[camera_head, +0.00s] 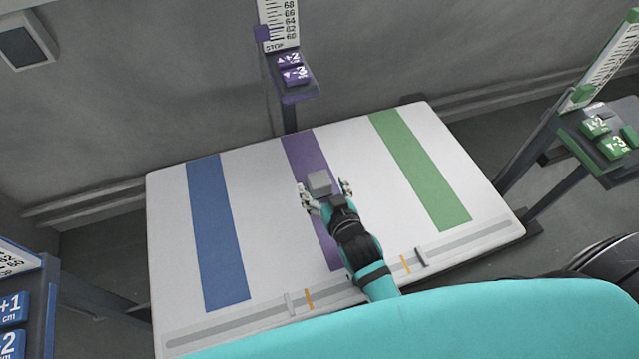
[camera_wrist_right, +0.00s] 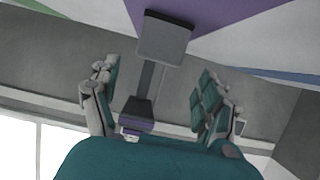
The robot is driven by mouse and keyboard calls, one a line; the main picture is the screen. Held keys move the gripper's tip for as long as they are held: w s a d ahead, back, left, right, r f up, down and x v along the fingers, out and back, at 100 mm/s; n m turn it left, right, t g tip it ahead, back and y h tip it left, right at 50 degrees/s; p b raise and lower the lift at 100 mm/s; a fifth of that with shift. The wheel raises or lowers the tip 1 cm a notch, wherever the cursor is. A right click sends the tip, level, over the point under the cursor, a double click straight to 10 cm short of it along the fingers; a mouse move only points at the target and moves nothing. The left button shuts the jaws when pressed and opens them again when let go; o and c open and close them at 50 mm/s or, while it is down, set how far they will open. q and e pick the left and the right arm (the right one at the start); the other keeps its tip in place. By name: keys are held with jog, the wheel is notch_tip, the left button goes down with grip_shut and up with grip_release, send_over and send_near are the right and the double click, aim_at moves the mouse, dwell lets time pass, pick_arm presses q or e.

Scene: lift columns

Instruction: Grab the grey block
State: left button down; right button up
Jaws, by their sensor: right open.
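The small grey block (camera_head: 319,181) is over the purple stripe (camera_head: 303,152) of the white table board. My right gripper (camera_head: 325,191) is open, with one finger on each side of the block's near part in the head view. In the right wrist view the block (camera_wrist_right: 165,40) shows just beyond the two spread fingers of my right gripper (camera_wrist_right: 156,75), with purple behind it. Neither finger visibly touches it. My left gripper is not in view.
The white board (camera_head: 260,190) also carries a blue stripe (camera_head: 216,230) and a green stripe (camera_head: 420,170). A slider rail (camera_head: 350,291) runs along its near edge. Purple (camera_head: 294,74), green (camera_head: 600,135) and blue (camera_head: 10,310) button panels stand around it. The board is otherwise clear.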

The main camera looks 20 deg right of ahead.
aim_at(319, 180)
jog(key=shift+w+d+f, duration=0.1)
jog(key=shift+w+f, duration=0.1)
jog(key=shift+w, duration=0.1)
jog(key=x, duration=0.3)
jog(key=shift+w+d+f, duration=0.2)
jog(key=shift+f, duration=0.2)
jog(key=shift+w+f, duration=0.2)
jog(key=shift+w, duration=0.2)
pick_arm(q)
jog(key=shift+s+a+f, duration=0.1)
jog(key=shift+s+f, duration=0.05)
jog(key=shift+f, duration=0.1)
pick_arm(e)
grip_shut()
jog(key=shift+w+a+r, duration=0.1)
jog(key=shift+r, duration=0.15)
